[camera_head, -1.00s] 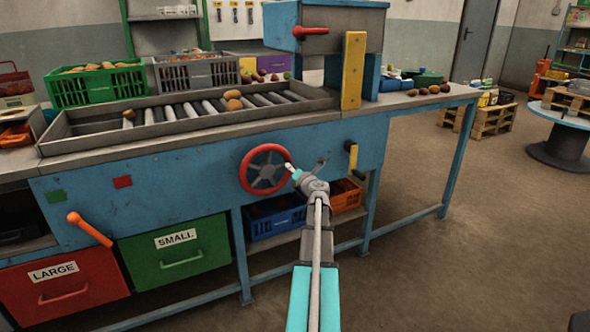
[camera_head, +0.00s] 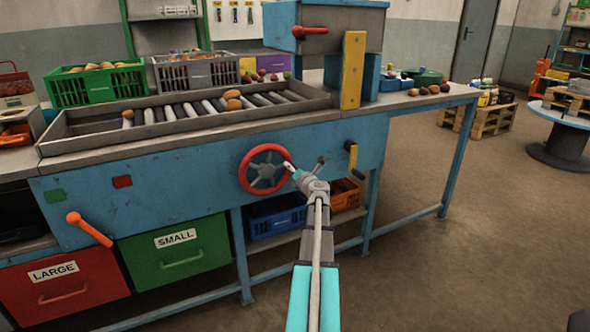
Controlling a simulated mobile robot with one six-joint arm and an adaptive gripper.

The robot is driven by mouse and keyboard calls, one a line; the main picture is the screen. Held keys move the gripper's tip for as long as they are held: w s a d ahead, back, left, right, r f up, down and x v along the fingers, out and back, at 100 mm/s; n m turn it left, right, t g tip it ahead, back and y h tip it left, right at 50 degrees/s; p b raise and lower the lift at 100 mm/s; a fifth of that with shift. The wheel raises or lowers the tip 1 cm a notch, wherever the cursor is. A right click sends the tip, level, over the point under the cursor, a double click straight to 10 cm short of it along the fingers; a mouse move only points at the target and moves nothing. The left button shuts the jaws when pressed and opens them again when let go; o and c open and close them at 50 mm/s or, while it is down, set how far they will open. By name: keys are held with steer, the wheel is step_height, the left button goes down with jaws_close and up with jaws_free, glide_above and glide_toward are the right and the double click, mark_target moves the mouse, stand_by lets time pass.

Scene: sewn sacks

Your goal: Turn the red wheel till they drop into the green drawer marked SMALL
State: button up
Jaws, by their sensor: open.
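The red wheel (camera_head: 246,180) is mounted on the blue front panel of the sorting bench. My gripper (camera_head: 289,167) is at the wheel's right rim, open; whether it touches the rim I cannot tell. The green drawer marked SMALL (camera_head: 204,242) is shut, low on the left under the panel. Two brown potato-like items (camera_head: 233,99) lie on the roller bed (camera_head: 180,112) above the wheel. The inside of the drawer is hidden.
A red drawer marked LARGE (camera_head: 64,296) is left of the green one. An orange lever (camera_head: 88,229) sticks out above the drawers. A blue crate (camera_head: 275,224) stands below.

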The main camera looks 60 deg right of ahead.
steer(key=v, duration=1.2)
stand_by(1.3)
steer(key=n, duration=0.2)
steer(key=s+n, duration=0.1)
steer(key=n, duration=0.2)
steer(key=s+a+n, duration=0.1)
steer(key=n, duration=0.2)
steer(key=shift+w, duration=0.15)
steer(key=x, duration=1.3)
steer(key=shift+w+d, duration=0.2)
steer(key=shift+w, duration=0.05)
stand_by(0.3)
jaws_close()
